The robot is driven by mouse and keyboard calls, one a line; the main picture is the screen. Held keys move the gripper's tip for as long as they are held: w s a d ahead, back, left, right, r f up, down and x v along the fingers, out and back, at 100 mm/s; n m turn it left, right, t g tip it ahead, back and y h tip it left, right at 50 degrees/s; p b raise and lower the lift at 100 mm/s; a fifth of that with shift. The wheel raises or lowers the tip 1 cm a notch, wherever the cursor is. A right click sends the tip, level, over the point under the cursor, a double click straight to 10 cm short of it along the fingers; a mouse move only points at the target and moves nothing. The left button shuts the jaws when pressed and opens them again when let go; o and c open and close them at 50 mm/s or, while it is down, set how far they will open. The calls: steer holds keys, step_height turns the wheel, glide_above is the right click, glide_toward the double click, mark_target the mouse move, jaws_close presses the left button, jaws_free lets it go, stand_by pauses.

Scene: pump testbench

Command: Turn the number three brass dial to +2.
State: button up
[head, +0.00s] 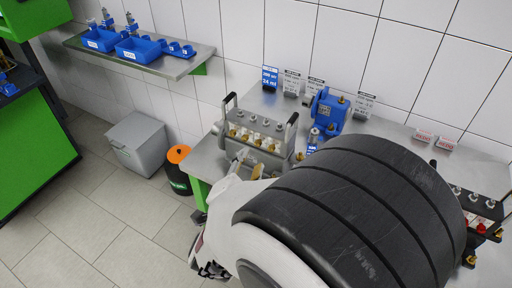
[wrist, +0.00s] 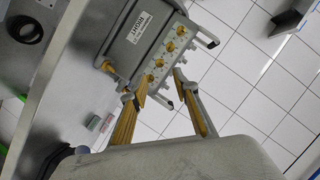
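A grey valve block with black handles stands on the bench in the head view (head: 252,132). In the wrist view the block (wrist: 140,35) shows tilted, with a label and a row of several brass dials (wrist: 169,46) on a pale face. I cannot read dial numbers or settings, so I cannot tell which is number three. My gripper (wrist: 160,82) is open, its two yellow-padded fingers spread apart near the lowest dial (wrist: 148,78) of the row. The left fingertip looks very close to that dial; contact is unclear. In the head view my arm hides much of the front.
A blue pump (head: 327,112) stands right of the block, with small cards behind it. Another unit with red and brass parts (head: 482,215) is at the far right. A wall shelf (head: 185,66) holds blue trays. A black bin with an orange top (head: 178,160) stands on the floor.

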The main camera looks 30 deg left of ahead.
mark_target(257, 145)
steer(key=shift+w, duration=0.1)
steer(key=shift+x, duration=3.8)
jaws_close()
